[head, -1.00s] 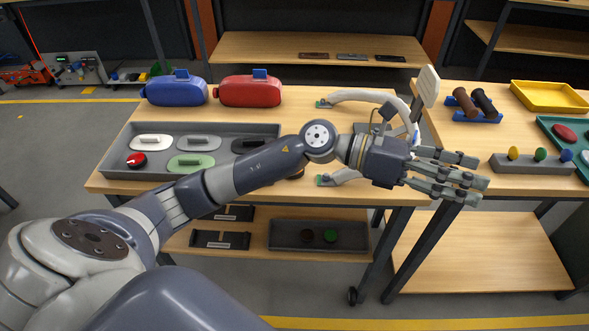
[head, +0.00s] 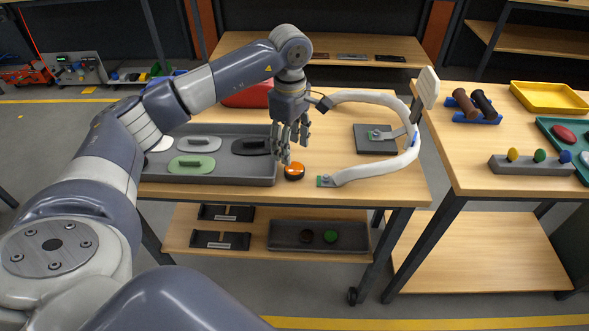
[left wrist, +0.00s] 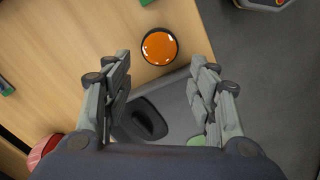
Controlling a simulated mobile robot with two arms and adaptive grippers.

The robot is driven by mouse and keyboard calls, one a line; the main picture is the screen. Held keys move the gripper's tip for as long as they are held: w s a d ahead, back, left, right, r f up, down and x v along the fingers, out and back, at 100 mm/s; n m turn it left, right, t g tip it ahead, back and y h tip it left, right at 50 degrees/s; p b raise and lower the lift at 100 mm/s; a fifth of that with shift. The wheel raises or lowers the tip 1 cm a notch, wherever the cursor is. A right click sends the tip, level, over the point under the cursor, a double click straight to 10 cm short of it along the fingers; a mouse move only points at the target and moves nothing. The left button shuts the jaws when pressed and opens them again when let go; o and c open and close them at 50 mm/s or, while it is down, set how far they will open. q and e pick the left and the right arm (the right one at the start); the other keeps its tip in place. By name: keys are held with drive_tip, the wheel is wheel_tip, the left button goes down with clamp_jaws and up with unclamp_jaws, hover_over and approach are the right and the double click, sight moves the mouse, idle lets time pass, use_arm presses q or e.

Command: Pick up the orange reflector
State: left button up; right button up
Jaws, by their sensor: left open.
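The orange reflector (head: 294,171) is a small round orange disc with a dark rim, lying on the wooden table just right of the grey tray. It also shows in the left wrist view (left wrist: 159,47), beyond the fingertips and between their lines. My left gripper (head: 287,150) points down above the table, just behind and slightly left of the reflector, apart from it. In the left wrist view its fingers (left wrist: 162,66) are spread wide with nothing between them. My right gripper is not in view.
The grey tray (head: 228,181) holds several handled plates, including a green one (head: 192,165). A white curved frame (head: 375,169) stands right of the reflector. A red case (head: 246,97) sits behind my arm. A dark square plate (head: 376,140) lies inside the curve.

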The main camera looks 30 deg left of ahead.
sight(294, 168)
use_arm(q)
drive_tip(key=shift+f, duration=0.75)
drive_tip(key=f+p, duration=0.1)
drive_tip(key=f, duration=0.1)
drive_tip(key=d+f, duration=0.1)
drive_tip(key=f, duration=0.1)
drive_tip(key=shift+f+p, duration=0.2)
drive_tip(key=shift+p, duration=0.15)
drive_tip(key=shift+f, duration=0.35)
drive_tip(key=shift+c, duration=0.3)
drive_tip(key=c, duration=0.6)
